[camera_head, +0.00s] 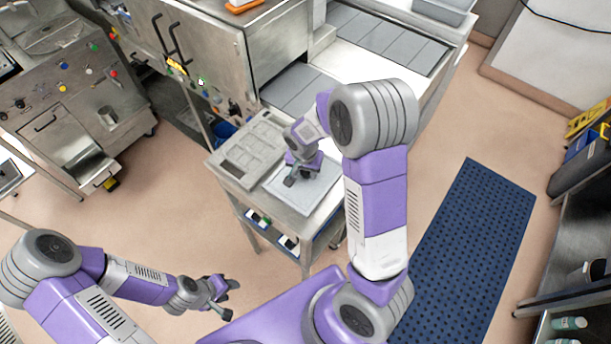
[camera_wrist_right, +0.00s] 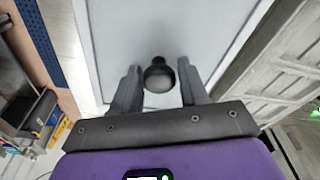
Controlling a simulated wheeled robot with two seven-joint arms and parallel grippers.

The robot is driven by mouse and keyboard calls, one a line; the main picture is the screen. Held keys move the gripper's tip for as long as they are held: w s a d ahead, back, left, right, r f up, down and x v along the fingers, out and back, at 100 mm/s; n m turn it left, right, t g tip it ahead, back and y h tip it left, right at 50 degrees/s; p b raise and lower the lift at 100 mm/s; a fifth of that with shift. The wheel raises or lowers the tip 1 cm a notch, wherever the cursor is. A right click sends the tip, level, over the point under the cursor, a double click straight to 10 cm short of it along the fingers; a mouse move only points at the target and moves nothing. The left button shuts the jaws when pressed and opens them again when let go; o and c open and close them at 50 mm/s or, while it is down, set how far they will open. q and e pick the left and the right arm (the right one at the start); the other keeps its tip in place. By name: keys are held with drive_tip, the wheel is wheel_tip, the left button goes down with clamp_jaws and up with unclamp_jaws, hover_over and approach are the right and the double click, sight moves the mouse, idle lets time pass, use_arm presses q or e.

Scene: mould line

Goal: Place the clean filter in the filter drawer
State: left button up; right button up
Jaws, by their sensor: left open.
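A pale flat panel (camera_head: 318,193) with a raised rim lies on the steel cart; I cannot tell for sure whether it is the clean filter. In the right wrist view the panel (camera_wrist_right: 125,30) carries a dark round knob (camera_wrist_right: 158,76). My right gripper (camera_head: 296,178) is over the panel, its fingers (camera_wrist_right: 159,82) on either side of the knob with small gaps showing. My left gripper (camera_head: 226,298) is open and empty above the floor at lower left. The filter drawer cannot be picked out with certainty; a steel cabinet with a pulled-out front (camera_head: 92,165) stands at left.
A grey mould-like tray (camera_head: 250,150) lies beside the panel on the cart. A steel machine (camera_head: 200,50) and grey conveyor (camera_head: 300,88) stand behind. A blue mat (camera_head: 470,250) lies on the floor at right, near dark shelving (camera_head: 575,240). Floor left of the cart is clear.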

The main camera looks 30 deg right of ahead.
clamp_jaws()
drive_tip(key=shift+r, duration=0.1)
